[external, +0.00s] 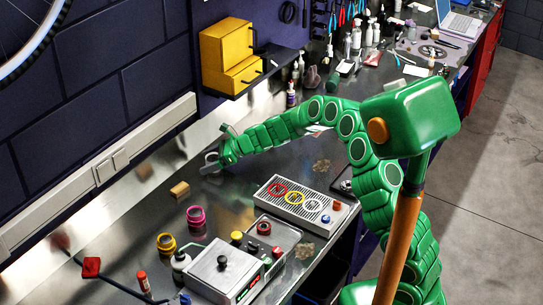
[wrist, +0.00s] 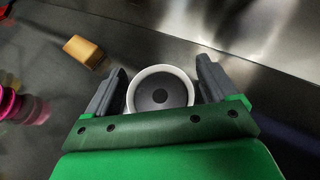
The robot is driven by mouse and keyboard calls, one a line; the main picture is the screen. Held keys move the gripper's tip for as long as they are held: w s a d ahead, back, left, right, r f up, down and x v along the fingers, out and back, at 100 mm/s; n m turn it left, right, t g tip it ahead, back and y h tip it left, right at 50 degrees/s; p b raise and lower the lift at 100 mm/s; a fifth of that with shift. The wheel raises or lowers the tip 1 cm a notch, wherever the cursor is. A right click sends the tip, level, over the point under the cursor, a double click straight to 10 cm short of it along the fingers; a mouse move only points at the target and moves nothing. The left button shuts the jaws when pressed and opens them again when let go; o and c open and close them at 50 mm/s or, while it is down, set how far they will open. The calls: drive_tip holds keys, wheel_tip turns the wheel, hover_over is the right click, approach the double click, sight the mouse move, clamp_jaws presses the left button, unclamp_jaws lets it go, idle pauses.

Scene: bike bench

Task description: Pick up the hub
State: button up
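My gripper (wrist: 162,85) is open, with dark fingers on either side of a round piece (wrist: 160,90) with a white rim and a dark centre. This piece may be the hub, but I cannot tell for sure. A narrow gap shows between each finger and its rim, and its near side is hidden by my gripper. In the external view my gripper (external: 213,158) is low over the metal bench, by the back wall, and the round piece is mostly hidden there. A pink ribbed spool-like piece (external: 196,215) stands nearer the camera, apart from my gripper; it also shows blurred in the wrist view (wrist: 10,104).
A small tan block (external: 180,189) lies on the bench near my gripper. A yellow ring-shaped piece (external: 166,243), a grey tray with coloured rings (external: 300,200) and a grey box (external: 223,268) stand nearby. Yellow bins (external: 228,55) hang on the wall.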

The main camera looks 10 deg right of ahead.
drive_tip(key=c, duration=1.1)
drive_tip(key=shift+o, duration=0.2)
